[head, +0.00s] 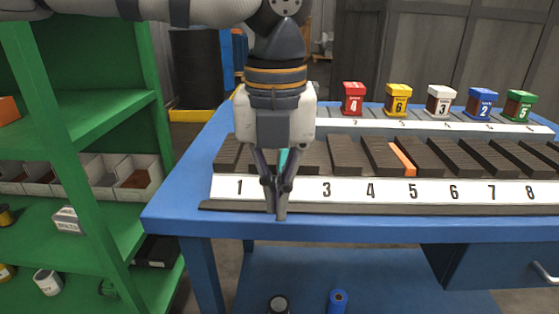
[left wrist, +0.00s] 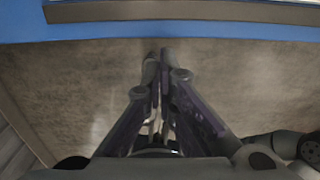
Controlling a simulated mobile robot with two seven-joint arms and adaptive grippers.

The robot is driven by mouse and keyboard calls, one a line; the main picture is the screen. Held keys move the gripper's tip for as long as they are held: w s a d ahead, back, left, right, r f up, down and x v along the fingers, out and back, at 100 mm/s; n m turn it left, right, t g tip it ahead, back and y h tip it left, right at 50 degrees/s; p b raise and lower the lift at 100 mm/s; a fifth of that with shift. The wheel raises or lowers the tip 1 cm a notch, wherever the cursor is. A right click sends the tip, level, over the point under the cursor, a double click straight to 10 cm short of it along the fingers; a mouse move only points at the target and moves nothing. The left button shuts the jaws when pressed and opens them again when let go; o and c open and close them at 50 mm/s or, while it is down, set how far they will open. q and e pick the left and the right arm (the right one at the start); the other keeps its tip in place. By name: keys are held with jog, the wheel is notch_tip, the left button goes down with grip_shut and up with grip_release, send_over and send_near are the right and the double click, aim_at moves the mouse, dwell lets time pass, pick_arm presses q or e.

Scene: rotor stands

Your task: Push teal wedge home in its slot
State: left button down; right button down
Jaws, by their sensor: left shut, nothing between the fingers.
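The teal wedge (head: 284,157) sits among the dark blocks of the numbered rotor stand, near where label 2 would be. Only a thin strip of it shows, because my left gripper covers the rest. My left gripper (head: 281,210) points down with its fingers together and empty, in front of the stand between labels 1 and 3. Contact between the fingers and the wedge cannot be told. In the left wrist view the closed fingers (left wrist: 158,55) show over the floor and near the blue table edge; the wedge is out of that view. My right gripper is not in view.
The white label strip (head: 400,192) runs along the stand's front on the blue table (head: 170,215). An orange wedge (head: 402,159) sits between dark blocks near label 5. Several coloured numbered boxes, such as the red one (head: 353,99), stand behind. A green shelf (head: 95,120) is at left.

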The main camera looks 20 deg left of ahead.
pick_arm(q)
jog(key=w, duration=0.1)
jog(key=w+f, duration=0.1)
jog(key=shift+w+a+f, duration=0.3)
jog(key=shift+w+a, duration=0.25)
jog(key=shift+w, duration=0.3)
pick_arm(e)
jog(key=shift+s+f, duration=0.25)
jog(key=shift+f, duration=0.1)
